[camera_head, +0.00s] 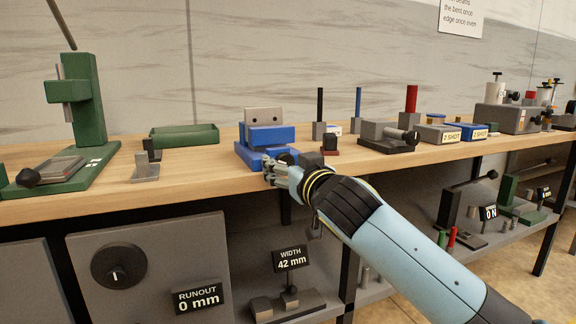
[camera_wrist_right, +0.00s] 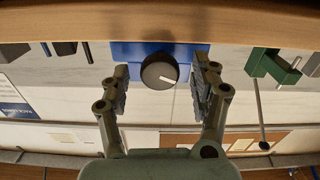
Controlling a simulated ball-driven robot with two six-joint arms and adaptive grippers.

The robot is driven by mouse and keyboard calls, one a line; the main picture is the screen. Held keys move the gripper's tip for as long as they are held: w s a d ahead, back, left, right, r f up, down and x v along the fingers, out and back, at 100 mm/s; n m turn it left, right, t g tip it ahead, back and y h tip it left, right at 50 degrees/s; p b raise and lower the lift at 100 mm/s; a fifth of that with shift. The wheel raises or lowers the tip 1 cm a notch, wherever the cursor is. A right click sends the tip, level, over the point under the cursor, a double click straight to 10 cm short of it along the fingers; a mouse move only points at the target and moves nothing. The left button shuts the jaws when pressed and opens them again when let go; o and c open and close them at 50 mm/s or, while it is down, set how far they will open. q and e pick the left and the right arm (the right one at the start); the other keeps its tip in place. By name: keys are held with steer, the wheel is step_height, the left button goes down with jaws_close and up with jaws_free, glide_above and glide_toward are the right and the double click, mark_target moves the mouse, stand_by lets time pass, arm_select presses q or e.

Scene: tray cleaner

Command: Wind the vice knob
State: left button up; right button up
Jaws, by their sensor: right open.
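The blue vice (camera_head: 266,134) with grey jaw faces stands near the front edge of the workbench. Its round black knob (camera_wrist_right: 160,71), with a white pointer line, faces me in the right wrist view; the line points to the right. In the head view the knob is partly hidden by my right gripper. My right gripper (camera_head: 275,168) is at the vice's front, its fingers (camera_wrist_right: 163,74) open, one on each side of the knob. A gap shows on both sides in the wrist view. My left gripper is not in view.
A green press (camera_head: 89,110) and a green tray (camera_head: 184,136) stand to the left. A width sign reading 42 mm (camera_head: 291,259) is below the bench.

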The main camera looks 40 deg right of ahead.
steer(key=v, duration=1.2)
stand_by(0.3)
step_height(320, 180, down, 23)
steer(key=s+d+g+p, duration=0.1)
steer(key=s+d+g, duration=0.1)
steer(key=g, duration=0.3)
steer(key=s+f+g+y, duration=0.1)
steer(key=s+f+g, duration=0.1)
steer(key=s+f, duration=0.5)
steer(key=s+f+g+y, duration=0.1)
steer(key=s+f+g, duration=0.2)
steer(key=f, duration=0.8)
steer(key=s+a+f+g, duration=0.1)
steer(key=s+f+g, duration=0.1)
steer(key=s+f, duration=0.4)
steer(key=s+a+f+n+g+y, duration=0.1)
steer(key=s+f, duration=0.5)
steer(key=s, duration=1)
steer(key=s+a+f+n+g, duration=0.1)
steer(key=s+f+g, duration=0.3)
steer(key=s, duration=0.7)
step_height(320, 180, down, 3)
steer(key=shift+s+a+r+p, duration=0.2)
steer(key=shift+s+a+p, duration=0.05)
steer(key=shift+a+p, duration=0.25)
